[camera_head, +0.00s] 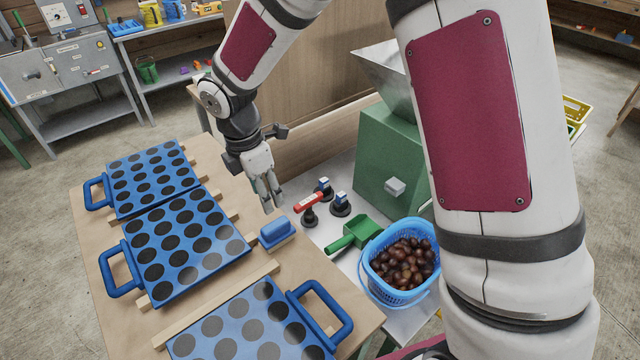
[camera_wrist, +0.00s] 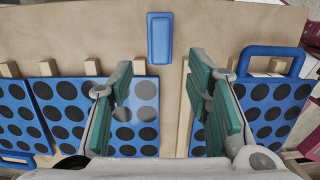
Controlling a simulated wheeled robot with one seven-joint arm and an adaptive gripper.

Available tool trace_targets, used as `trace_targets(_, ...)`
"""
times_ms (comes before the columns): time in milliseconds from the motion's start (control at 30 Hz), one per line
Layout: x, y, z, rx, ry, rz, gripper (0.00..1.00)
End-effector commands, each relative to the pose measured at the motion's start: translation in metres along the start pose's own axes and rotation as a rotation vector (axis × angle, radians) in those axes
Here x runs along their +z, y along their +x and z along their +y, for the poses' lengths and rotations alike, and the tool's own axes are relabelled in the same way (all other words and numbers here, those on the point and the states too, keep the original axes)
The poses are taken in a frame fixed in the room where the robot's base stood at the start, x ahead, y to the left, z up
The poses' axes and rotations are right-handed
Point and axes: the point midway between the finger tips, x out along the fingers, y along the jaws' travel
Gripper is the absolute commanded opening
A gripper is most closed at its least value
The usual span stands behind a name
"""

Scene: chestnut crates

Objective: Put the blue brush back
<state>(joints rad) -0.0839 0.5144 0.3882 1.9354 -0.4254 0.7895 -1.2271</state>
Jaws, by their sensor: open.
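The blue brush (camera_head: 277,228) has a blue top and a pale lower part. It lies on the brown work surface near its right edge, beside the blue perforated trays. In the wrist view the blue brush (camera_wrist: 160,38) is beyond the fingertips, roughly centred between them. My gripper (camera_head: 268,196) is above the surface, just behind and slightly left of the brush in the head view. Its green-padded fingers (camera_wrist: 164,90) are spread apart with nothing between them. The gripper does not appear to touch the brush.
Blue trays (camera_head: 112,172) with dark round holes and handles cover much of the table. Wooden strips (camera_head: 220,304) lie by them. To the right are small black-based items (camera_head: 340,204), a green scoop (camera_head: 352,234), a blue basket (camera_head: 372,270) of chestnuts and a green machine (camera_head: 388,160).

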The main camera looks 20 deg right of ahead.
Motion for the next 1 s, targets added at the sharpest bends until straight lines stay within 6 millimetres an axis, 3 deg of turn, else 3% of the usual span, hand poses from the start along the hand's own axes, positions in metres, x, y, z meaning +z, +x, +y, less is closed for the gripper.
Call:
trace_targets(167,0.007,-0.011,-0.005,0.011,0.047,-0.01,0.45)
trace_targets(367,0.041,-0.067,-0.04,0.069,0.342,-0.048,0.45)
trace_targets(500,0.065,-0.109,-0.079,0.127,0.625,-0.053,0.45)
trace_targets(700,0.085,-0.156,-0.142,0.211,1.031,-0.012,0.45)
trace_targets(1000,0.088,-0.192,-0.235,0.314,1.613,0.17,0.45)
